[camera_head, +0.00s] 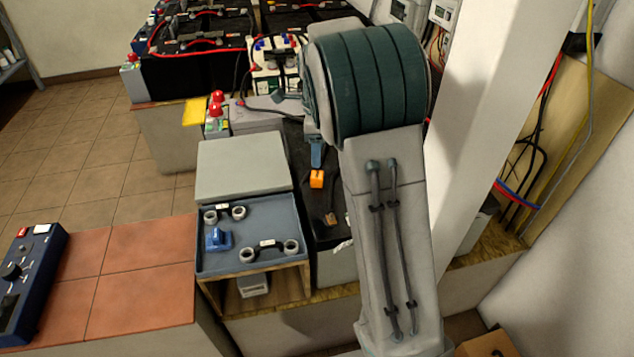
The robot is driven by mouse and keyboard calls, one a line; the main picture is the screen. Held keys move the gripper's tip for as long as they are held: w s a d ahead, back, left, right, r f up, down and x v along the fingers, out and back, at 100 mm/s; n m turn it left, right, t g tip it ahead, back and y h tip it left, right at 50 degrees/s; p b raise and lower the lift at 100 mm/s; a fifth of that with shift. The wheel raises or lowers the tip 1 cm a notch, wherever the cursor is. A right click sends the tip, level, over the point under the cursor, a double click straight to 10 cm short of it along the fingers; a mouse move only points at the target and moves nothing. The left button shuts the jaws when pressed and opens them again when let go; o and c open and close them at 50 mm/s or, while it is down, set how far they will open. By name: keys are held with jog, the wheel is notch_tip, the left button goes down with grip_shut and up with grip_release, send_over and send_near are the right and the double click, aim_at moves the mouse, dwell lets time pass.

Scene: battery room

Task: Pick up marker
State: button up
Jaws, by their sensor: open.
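I cannot make out a marker in the head view. My arm, with its large ribbed joint, fills the right of the middle and hides part of the bench behind it. My gripper is not visible; it seems to be hidden behind my arm. An orange piece (317,179) lies on a black surface (299,150) just left of my arm, with a blue piece (316,152) behind it. A small brown item (331,219) is nearer on that surface.
A blue-grey tray (254,226) holds ring-ended links and a blue part (218,239). A grey box (242,163) stands behind it. Batteries with cables (195,70) are at the back. A blue control panel (31,275) is at left. A white pillar (490,110) stands close right.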

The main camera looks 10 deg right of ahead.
aim_at(317, 174)
notch_tip(317, 174, down, 9)
jog(key=shift+s+a+r+b, duration=0.1)
jog(key=shift+b, duration=0.85)
jog(key=c, duration=1)
